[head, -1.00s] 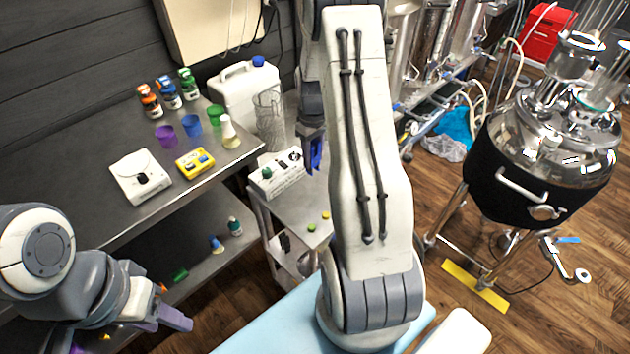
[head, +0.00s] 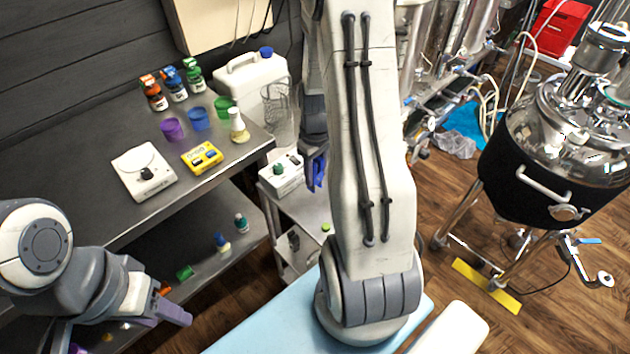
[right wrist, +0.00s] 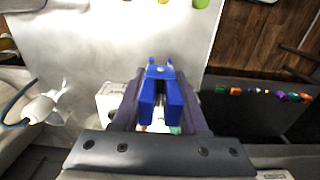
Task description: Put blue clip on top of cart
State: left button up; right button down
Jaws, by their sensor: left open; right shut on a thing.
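The blue clip (right wrist: 160,88) is held between the fingers of my right gripper (right wrist: 158,108) in the right wrist view. In the head view the blue clip (head: 318,172) shows below the right gripper (head: 313,155), which is partly hidden by my right arm. The cart (head: 302,208) has a light grey top, and the clip appears over it, near the white device. Whether the clip touches the top cannot be told. The cart top (right wrist: 110,45) fills the upper left of the right wrist view. My left gripper (head: 165,316) is open at the lower left, away from the cart.
A white device (head: 281,178) and a small green piece (head: 326,227) are on the cart. The dark workbench (head: 105,205) at left holds cups, bottles, a scale (head: 144,172) and a yellow meter (head: 202,157). A steel kettle (head: 550,150) stands at right.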

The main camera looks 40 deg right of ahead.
aim_at(315, 183)
jog(key=shift+a+f, duration=0.1)
jog(key=shift+f, duration=1.9)
jog(key=shift+f, duration=0.15)
jog(key=shift+c, duration=2.2)
grip_release()
